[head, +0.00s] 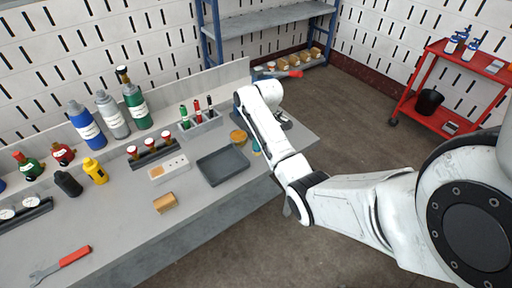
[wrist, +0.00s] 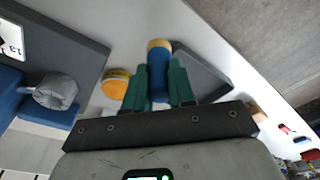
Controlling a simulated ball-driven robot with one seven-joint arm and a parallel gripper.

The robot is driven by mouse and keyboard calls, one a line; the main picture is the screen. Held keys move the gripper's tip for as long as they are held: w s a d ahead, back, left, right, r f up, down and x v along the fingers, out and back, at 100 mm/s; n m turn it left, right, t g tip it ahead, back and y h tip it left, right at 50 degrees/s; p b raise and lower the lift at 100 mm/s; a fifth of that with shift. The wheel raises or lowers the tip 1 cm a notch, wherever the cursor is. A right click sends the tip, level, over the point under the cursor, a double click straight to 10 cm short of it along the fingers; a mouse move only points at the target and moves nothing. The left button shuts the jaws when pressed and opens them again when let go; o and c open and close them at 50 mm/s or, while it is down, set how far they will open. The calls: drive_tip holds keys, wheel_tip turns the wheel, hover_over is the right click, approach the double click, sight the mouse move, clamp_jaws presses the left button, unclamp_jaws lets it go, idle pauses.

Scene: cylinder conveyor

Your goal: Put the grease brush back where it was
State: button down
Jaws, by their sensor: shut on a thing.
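My gripper (wrist: 158,68) has two green fingers, shut on a blue cylinder with a tan end (wrist: 158,55), which appears to be the grease brush. The tan end sticks out past the fingertips. A round yellow-orange tin (wrist: 116,84) sits just left of the fingers in the wrist view. In the head view the tin (head: 238,136) stands on the bench beside my arm. My gripper and the held brush are mostly hidden behind my arm there. I cannot tell whether the brush touches the bench.
A dark grey tray (head: 222,165) lies near the tin; it also shows in the wrist view (wrist: 205,72).

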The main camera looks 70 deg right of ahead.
drive_tip(key=shift+w+d+f, duration=0.2)
drive_tip(key=shift+d+f, duration=0.05)
drive_tip(key=shift+f, duration=0.65)
drive_tip(key=shift+w+d+f, duration=0.15)
drive_tip(key=shift+d+f, duration=0.1)
drive_tip(key=shift+f, duration=0.6)
drive_tip(key=shift+w+d+f, duration=0.2)
drive_tip(key=shift+d+f, duration=0.05)
drive_tip(key=shift+f, duration=0.65)
drive_tip(key=c, duration=1)
unclamp_jaws()
drive_tip(key=shift+f, duration=0.1)
drive_tip(key=shift+o, duration=0.2)
